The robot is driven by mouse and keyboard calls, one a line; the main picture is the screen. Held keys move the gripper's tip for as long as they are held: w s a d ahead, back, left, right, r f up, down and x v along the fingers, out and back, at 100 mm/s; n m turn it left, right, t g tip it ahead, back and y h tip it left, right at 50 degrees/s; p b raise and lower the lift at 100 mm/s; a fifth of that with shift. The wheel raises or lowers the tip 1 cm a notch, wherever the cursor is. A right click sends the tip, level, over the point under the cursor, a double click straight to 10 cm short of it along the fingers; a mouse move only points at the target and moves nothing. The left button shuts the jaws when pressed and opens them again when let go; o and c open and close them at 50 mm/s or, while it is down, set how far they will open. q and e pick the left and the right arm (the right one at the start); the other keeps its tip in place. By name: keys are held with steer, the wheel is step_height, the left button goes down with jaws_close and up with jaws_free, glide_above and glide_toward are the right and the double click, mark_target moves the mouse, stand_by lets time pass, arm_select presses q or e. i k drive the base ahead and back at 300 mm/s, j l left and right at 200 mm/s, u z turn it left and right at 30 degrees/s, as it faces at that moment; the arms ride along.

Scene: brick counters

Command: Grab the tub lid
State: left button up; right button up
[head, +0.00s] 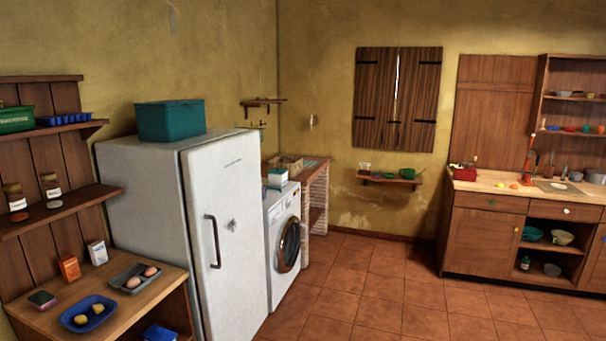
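No thing in view is clearly a loose tub lid. A teal tub (170,122) stands on top of the white fridge (228,235) at the left. Its top face looks flat and teal, but I cannot tell whether that is a separate lid. A small white and teal box (278,178) stands on the washing machine (284,243); I cannot tell whether it is a tub with a lid. Neither of my grippers is in view.
A wooden shelf unit (38,250) at the left holds jars, packets and trays. A brick counter (316,172) stands past the washing machine. A wooden sideboard (481,237) is at the right. The tiled floor (370,290) in the middle is clear.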

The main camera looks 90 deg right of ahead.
mark_target(275, 170)
steer(key=z, duration=3.1)
steer(key=i+z, duration=0.15)
steer(key=i, duration=2.6)
steer(key=i+l, duration=0.1)
steer(key=i, duration=2.2)
steer(key=i+u, duration=0.15)
steer(key=u, duration=0.35)
